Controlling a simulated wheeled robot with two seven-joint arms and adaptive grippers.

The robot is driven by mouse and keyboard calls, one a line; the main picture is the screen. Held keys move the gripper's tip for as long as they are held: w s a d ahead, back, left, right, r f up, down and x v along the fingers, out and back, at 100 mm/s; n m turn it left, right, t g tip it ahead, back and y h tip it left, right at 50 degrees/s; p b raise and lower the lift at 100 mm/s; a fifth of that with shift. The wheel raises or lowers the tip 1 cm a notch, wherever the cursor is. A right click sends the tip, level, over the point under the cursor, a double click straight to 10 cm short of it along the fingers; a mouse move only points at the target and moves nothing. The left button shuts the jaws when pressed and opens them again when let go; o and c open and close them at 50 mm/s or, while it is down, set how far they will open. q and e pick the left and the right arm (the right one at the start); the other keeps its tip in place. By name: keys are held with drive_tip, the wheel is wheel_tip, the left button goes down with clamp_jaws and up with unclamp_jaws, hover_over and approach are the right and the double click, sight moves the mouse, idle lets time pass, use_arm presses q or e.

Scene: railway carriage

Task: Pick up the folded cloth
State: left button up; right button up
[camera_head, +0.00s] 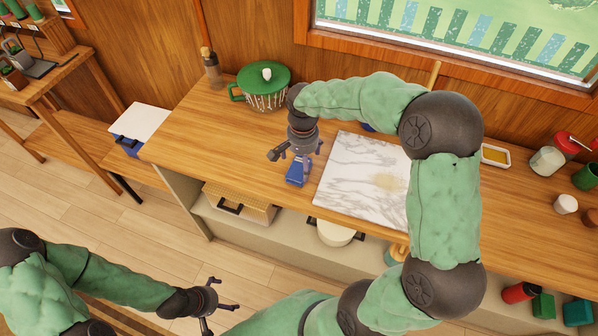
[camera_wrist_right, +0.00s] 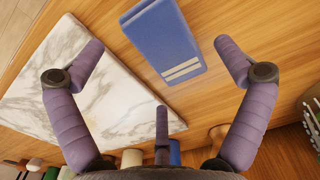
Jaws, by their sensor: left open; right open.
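The folded cloth (camera_head: 295,174) is blue and lies on the wooden counter, left of the marble board. In the right wrist view the folded cloth (camera_wrist_right: 160,42) shows flat, with two cream stripes near one end. My right gripper (camera_head: 298,157) is open above the cloth and partly covers it in the head view. In the wrist view the fingers of my right gripper (camera_wrist_right: 160,50) are spread to either side of the cloth, with nothing between them. My left gripper (camera_head: 222,304) is open and empty, low over the floor in front of the counter.
The marble board (camera_head: 345,172) lies close to the right of the cloth. A green lidded pot (camera_head: 265,92) and a bottle (camera_head: 211,70) stand behind. Jars and cups stand at the far right. The counter left of the cloth is clear.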

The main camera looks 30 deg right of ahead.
wheel_tip(320, 180, down, 4)
drive_tip(key=shift+s+f+b, duration=0.15)
drive_tip(key=shift+b, duration=0.6)
drive_tip(key=c, duration=1.1)
drive_tip(key=shift+r, duration=0.45)
drive_tip(key=r, duration=0.1)
drive_tip(key=r+p, duration=0.1)
drive_tip(key=r, duration=0.1)
drive_tip(key=shift+s+r, duration=0.15)
drive_tip(key=shift+s, duration=0.1)
drive_tip(key=s+a+r+p, duration=0.2)
drive_tip(key=s+r+p, duration=0.2)
drive_tip(key=s+r, duration=0.5)
drive_tip(key=s, duration=0.4)
drive_tip(key=shift+s, duration=0.15)
drive_tip(key=shift+a, duration=0.1)
